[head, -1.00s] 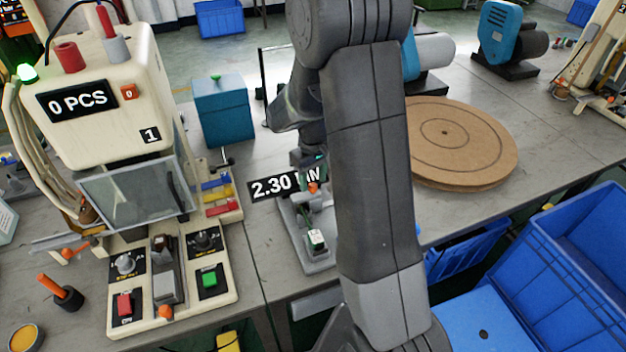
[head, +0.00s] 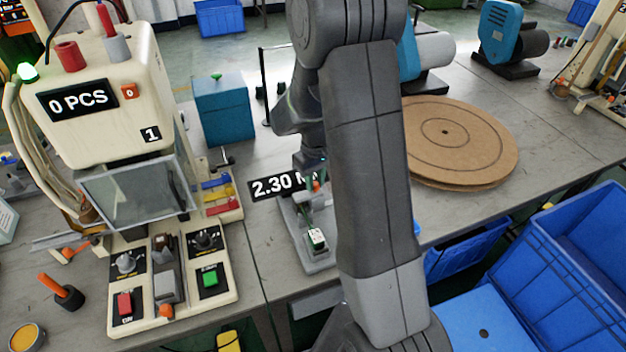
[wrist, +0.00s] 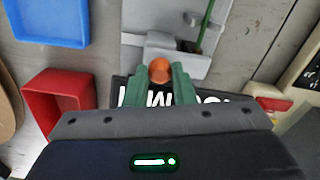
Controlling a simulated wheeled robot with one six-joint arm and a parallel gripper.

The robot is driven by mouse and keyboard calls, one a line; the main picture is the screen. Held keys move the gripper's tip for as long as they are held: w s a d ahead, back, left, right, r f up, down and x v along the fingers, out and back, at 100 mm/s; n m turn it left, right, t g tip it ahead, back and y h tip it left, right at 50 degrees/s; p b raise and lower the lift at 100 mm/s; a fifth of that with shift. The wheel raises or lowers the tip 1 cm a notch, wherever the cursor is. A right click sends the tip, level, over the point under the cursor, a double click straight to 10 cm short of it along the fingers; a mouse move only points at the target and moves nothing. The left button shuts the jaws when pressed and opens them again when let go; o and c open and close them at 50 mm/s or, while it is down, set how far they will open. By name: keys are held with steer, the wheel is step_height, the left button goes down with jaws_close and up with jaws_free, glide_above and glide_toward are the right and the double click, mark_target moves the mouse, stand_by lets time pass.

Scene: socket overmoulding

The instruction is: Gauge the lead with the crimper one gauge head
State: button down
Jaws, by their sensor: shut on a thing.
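My gripper (wrist: 163,78) has green fingers closed on a round orange piece (wrist: 159,70) in the wrist view. I cannot tell whether this piece belongs to the lead. The fingers also show small in the head view (head: 320,178), partly behind my arm. The grey gauge head base (head: 318,265) stands on the bench, with a small white and green block at its near end. Its base also shows at the top of the wrist view (wrist: 190,65), just beyond the orange piece. A black sign reading 2.30 (head: 272,187) stands behind it, partly covered.
The cream crimper (head: 105,75) marked 1 reads 0 PCS and stands at the left. A round brown board (head: 460,150) lies to the right of my arm. Blue bins (head: 570,255) stand at the lower right. Red, yellow and blue trays (head: 218,195) lie beside the crimper.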

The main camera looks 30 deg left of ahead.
steer(key=w+d, duration=0.2)
steer(key=w, duration=0.1)
steer(key=shift+d, duration=0.15)
steer(key=c, duration=1.6)
jaws_free()
steer(key=o, duration=0.4)
steer(key=shift+w+d, duration=0.2)
steer(key=shift+a+r, duration=0.1)
steer(key=shift+r, duration=0.05)
step_height(320, 180, up, 14)
steer(key=shift+f+b, duration=0.2)
steer(key=shift+b, duration=0.25)
steer(key=shift+s, duration=0.1)
